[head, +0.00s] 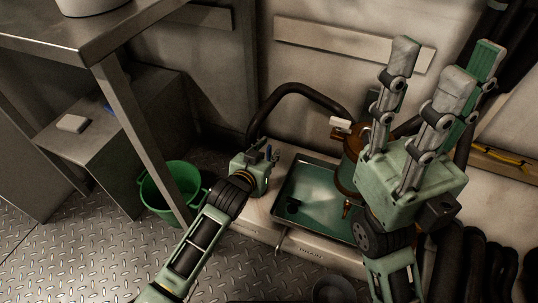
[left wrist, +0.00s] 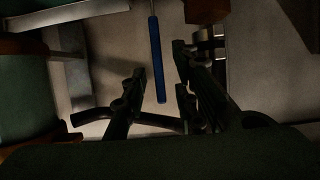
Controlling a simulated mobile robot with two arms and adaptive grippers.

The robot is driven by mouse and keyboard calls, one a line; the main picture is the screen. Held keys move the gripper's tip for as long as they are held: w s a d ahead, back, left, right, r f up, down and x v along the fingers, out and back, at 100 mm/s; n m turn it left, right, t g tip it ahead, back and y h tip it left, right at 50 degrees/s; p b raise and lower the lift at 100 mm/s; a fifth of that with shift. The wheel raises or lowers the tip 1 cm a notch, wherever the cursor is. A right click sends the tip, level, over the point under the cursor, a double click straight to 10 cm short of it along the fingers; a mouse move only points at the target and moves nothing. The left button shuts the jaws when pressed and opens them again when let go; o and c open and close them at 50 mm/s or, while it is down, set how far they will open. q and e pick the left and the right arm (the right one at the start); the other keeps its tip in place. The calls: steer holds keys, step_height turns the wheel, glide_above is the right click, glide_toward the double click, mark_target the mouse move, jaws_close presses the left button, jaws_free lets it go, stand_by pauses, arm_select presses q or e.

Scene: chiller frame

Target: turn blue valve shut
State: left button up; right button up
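The blue valve's handle (left wrist: 157,60) is a long thin blue lever in the left wrist view, its free end between the fingers of my left gripper (left wrist: 160,90). Gaps show on both sides of the lever, so the gripper looks open around it without touching. The valve body is hidden or too dark to make out. My right gripper (head: 436,75) is raised at the right, fingers pointing up, spread and empty.
A metal tray (head: 283,219) lies right of my left gripper, with a brown-orange cylinder (head: 348,172) at its far right side. A black hose (head: 285,90) arches behind. A green bucket (head: 172,190) and a metal table leg (head: 140,135) stand to the left.

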arm_select(q)
steer(key=shift+w+d+f, duration=0.15)
steer(key=shift+w+d, duration=0.05)
steer(key=shift+w, duration=0.2)
steer(key=shift+c, duration=0.3)
jaws_close()
